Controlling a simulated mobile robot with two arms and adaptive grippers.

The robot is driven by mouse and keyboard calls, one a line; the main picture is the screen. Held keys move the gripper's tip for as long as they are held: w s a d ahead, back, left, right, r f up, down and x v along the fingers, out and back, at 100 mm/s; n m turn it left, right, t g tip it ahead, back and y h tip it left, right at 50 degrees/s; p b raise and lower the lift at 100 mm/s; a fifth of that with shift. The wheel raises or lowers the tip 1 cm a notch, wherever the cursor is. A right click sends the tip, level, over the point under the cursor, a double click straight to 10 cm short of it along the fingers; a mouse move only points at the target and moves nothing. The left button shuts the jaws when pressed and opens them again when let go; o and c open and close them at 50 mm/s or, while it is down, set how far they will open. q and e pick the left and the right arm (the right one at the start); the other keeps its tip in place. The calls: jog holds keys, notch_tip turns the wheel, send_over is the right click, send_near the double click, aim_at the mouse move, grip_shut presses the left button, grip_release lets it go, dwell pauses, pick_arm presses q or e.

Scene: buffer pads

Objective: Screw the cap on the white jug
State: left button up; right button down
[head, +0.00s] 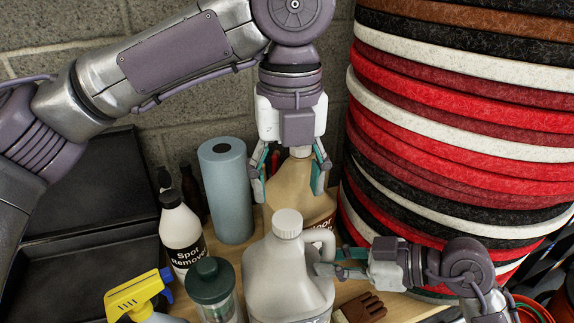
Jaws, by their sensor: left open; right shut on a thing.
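The white jug (268,270) stands upright at the front of the shelf, with a ribbed pale cap (287,222) on its neck. I cannot tell how tight the cap is. My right gripper (328,263) comes in from the right and is shut on the jug's handle (324,238). My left gripper (290,184) points down, open, its fingers apart above and behind the cap in the picture. A tan jug (293,195) shows between those fingers, and its top is partly hidden by the gripper.
A blue roll (226,195), a spot remover bottle (180,236), a green-lidded container (210,283) and a yellow spray head (137,294) crowd the left. A tall stack of pads (460,130) rises at right. A brown brush (362,308) lies in front.

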aim_at(287, 218)
pick_arm(q)
jog(key=n, duration=0.7)
jog(key=shift+r+n, duration=0.3)
jog(key=n, duration=0.4)
jog(key=shift+r+n, duration=0.2)
jog(key=shift+n, duration=0.1)
jog(key=n, duration=0.6)
jog(key=shift+a+r+n, duration=0.1)
jog(key=shift+r+n, duration=0.2)
jog(key=shift+n, duration=0.1)
jog(key=n, duration=0.5)
jog(key=shift+r, duration=0.2)
jog(key=shift+f, duration=4.05)
